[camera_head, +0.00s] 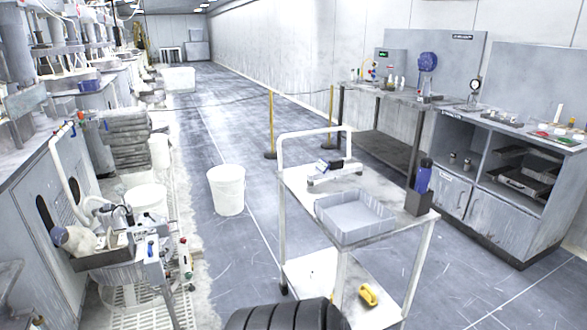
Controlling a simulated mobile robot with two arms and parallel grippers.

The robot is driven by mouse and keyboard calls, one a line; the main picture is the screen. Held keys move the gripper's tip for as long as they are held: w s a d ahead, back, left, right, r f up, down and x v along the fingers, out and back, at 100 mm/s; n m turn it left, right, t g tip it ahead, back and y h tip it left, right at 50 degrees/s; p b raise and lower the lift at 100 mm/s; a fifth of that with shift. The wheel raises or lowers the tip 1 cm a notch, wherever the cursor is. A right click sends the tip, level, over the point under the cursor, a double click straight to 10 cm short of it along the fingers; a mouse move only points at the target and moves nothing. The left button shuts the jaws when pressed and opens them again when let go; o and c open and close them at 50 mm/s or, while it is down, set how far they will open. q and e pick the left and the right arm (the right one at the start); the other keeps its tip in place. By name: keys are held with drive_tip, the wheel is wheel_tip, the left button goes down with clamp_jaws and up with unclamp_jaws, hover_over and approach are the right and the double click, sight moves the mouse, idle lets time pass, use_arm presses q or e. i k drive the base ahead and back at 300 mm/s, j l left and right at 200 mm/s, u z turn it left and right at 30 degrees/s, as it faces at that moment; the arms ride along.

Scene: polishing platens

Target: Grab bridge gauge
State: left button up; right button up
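What looks like the bridge gauge (335,171) lies on the top shelf of a white cart (299,183), near its back left part. It has a pale bridge-like body with a dark and blue part on top; fine detail is too small to tell. It stands behind a grey open tray (354,220) and is apart from it. Neither of my grippers is in view.
The cart's top also holds a dark holder (418,202) with a blue bottle (424,175). A yellow object (369,295) lies on its lower shelf. A white bucket (227,190) stands on the floor to the left. Workbenches (480,205) line the right wall.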

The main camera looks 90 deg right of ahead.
sight(336, 168)
drive_tip(key=z, duration=3.05)
drive_tip(key=i+z, duration=0.1)
drive_tip(key=z, duration=0.25)
drive_tip(key=j+z, duration=0.15)
drive_tip(key=z, duration=0.2)
drive_tip(key=i+j+z, duration=0.1)
drive_tip(key=z, duration=0.25)
drive_tip(key=i+j+z, duration=0.3)
drive_tip(key=j, duration=0.4)
drive_tip(key=j+z, duration=0.3)
drive_tip(key=j, duration=0.35)
drive_tip(key=j+z, duration=0.35)
drive_tip(key=j, duration=0.4)
drive_tip(key=i, duration=0.05)
